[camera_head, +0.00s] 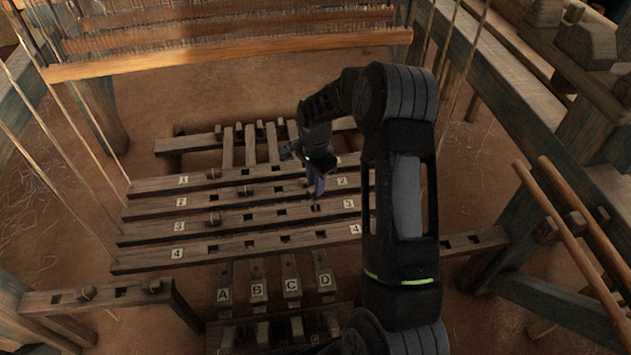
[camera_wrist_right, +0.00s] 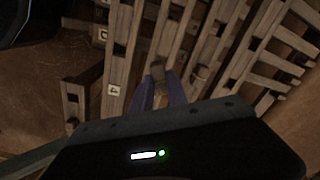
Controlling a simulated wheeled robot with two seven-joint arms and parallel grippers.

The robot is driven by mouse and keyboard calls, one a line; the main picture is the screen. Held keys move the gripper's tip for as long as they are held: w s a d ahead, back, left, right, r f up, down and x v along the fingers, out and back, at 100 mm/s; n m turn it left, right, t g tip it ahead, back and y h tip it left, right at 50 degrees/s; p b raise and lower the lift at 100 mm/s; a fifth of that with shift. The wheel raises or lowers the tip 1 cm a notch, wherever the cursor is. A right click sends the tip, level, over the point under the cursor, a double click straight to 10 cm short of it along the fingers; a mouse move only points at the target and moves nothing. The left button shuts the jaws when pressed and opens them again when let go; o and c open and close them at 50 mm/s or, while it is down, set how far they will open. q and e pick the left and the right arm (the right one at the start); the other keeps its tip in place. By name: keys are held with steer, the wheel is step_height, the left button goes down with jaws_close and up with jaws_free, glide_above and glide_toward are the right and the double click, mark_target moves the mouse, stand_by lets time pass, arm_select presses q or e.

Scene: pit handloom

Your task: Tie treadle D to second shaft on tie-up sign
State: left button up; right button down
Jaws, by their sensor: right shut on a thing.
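Four crossbars numbered 1 to 4 lie in a row: bar 1 (camera_head: 150,186), bar 2 (camera_head: 150,208), bar 3 (camera_head: 140,233) and bar 4 (camera_head: 140,261). Treadle D (camera_head: 324,280) is the rightmost of the lettered treadles below them. My right gripper (camera_head: 313,198) is over the right part of the bars, between bars 2 and 3 as seen from the head. Its purple fingers (camera_wrist_right: 160,90) are shut on a small brown wooden peg (camera_wrist_right: 158,70), close to a bar. Whether the peg touches a slot is unclear. My left gripper and the tie-up sign are not visible.
Treadles A (camera_head: 224,295), B (camera_head: 257,290) and C (camera_head: 291,285) stand beside D. A side rack (camera_head: 100,297) is at lower left. Cords hang at left, and the loom frame (camera_head: 545,290) bounds the right.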

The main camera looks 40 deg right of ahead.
mark_target(315, 199)
steer(key=shift+f+b, duration=0.9)
steer(key=shift+f, duration=0.6)
steer(key=shift+f+b, duration=1.2)
steer(key=shift+f, duration=0.85)
steer(key=c, duration=1.2)
jaws_free()
steer(key=shift+c, duration=0.2)
steer(key=shift+r+p, duration=1.35)
steer(key=shift+r, duration=2.55)
steer(key=shift+r, duration=0.1)
step_height(315, 199, up, 7)
steer(key=p, duration=0.5)
steer(key=shift+p, duration=0.3)
